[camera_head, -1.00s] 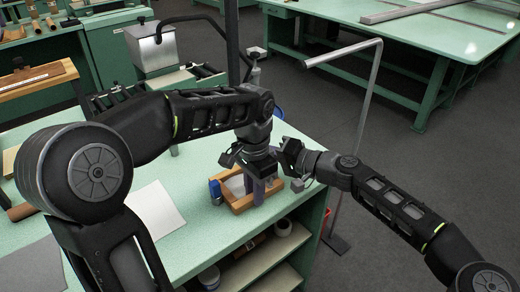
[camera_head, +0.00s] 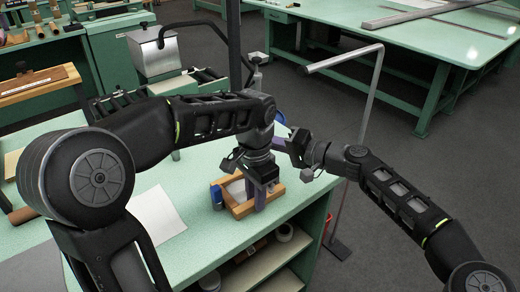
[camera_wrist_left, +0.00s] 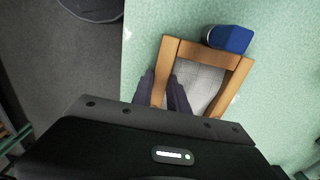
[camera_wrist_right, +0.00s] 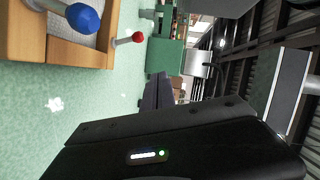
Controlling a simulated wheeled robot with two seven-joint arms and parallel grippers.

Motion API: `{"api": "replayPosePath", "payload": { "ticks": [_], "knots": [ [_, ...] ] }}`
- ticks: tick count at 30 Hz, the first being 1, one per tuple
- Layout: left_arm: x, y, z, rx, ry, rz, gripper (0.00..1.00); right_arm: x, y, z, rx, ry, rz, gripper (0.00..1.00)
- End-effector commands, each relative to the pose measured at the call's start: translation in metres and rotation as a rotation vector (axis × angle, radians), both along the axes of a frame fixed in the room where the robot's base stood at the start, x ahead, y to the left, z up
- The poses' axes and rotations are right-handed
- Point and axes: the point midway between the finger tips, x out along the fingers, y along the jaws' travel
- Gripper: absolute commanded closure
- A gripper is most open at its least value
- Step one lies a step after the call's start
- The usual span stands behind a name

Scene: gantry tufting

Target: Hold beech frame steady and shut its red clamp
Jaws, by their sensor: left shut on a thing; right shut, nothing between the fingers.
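The beech frame (camera_head: 242,210) lies on the green bench, with a pale grey inner panel. My left gripper (camera_head: 260,194) is shut on one side bar of the frame; the left wrist view shows its fingers (camera_wrist_left: 170,92) around that bar (camera_wrist_left: 161,72). A blue clamp (camera_head: 216,194) stands at one corner and also shows in the left wrist view (camera_wrist_left: 232,38). The red clamp's knob (camera_wrist_right: 137,37) sticks out beside the frame (camera_wrist_right: 22,36) in the right wrist view. My right gripper (camera_wrist_right: 157,92) is shut and empty, apart from the knob, above the bench.
A white sheet (camera_head: 155,216) lies on the bench left of the frame. A bent grey metal post (camera_head: 362,110) stands on the floor beyond the bench's right edge. Shelves (camera_head: 262,268) lie under the bench front.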

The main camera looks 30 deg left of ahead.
Motion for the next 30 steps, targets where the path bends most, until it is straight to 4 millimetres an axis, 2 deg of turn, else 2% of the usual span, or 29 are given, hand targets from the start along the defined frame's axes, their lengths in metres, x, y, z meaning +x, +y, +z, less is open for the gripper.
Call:
{"api": "replayPosePath", "payload": {
  "ticks": [1,9,15,21,30],
  "knots": [
    [0.000,0.000,0.000,0.001,-0.001,0.000,1.00,0.001,-0.011,0.002,-0.001,0.001,-0.001,1.00],
    [0.000,0.000,0.000,0.001,-0.001,0.000,1.00,0.000,-0.059,0.012,-0.002,0.000,-0.002,1.00],
    [0.000,0.000,0.000,0.001,-0.001,0.000,1.00,-0.001,-0.087,0.020,-0.001,0.001,0.000,1.00],
    [0.000,0.000,0.000,0.001,-0.001,0.000,1.00,-0.002,-0.096,0.022,-0.001,0.001,0.000,1.00],
    [0.000,0.000,0.000,0.001,-0.001,0.000,1.00,-0.002,-0.096,0.022,-0.001,0.001,0.000,1.00]
  ]
}}
